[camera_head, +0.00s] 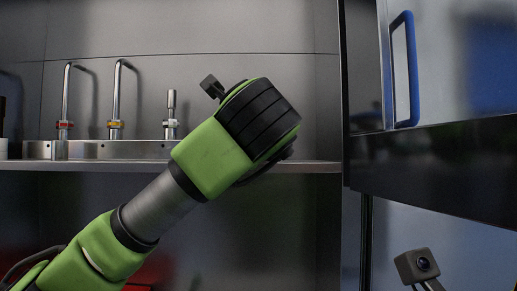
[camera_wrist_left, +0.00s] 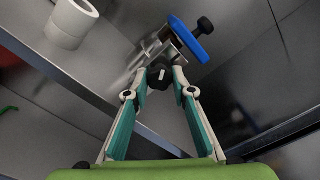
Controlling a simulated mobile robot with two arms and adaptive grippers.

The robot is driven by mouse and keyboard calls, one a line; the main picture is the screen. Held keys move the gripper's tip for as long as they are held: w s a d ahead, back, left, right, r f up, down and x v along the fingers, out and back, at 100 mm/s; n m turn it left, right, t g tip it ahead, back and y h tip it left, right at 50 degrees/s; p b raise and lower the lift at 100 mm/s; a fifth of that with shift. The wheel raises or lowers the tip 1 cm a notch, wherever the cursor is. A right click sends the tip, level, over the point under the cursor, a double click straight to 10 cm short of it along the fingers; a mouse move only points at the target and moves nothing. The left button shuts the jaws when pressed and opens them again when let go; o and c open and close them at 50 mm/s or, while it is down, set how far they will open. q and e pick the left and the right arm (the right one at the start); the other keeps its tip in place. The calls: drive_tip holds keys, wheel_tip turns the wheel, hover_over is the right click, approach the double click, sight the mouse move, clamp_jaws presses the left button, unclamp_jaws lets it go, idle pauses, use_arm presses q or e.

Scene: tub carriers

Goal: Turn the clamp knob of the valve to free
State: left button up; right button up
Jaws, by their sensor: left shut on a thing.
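In the left wrist view, my left gripper (camera_wrist_left: 162,72) has its teal-lined fingers closed around a black knob (camera_wrist_left: 160,78) with a white mark. The knob sits at the near end of a metal valve fitting (camera_wrist_left: 172,48). A blue bar-shaped part (camera_wrist_left: 190,40) with a second black knob (camera_wrist_left: 205,25) is just beyond the fingertips. In the head view, my green left arm reaches up across the shelf, and its wrist hides the gripper and the valve.
A metal shelf (camera_head: 318,167) carries a manifold (camera_head: 100,150) with silver bent pipes (camera_head: 117,90) and a short straight stem (camera_head: 171,108). White cylinders (camera_wrist_left: 68,24) stand left in the wrist view. A dark cabinet with a blue-framed handle (camera_head: 408,70) is at the right.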

use_arm(q)
drive_tip(key=shift+n, duration=0.3)
drive_tip(key=o, duration=1.1)
drive_tip(key=s, duration=1.2)
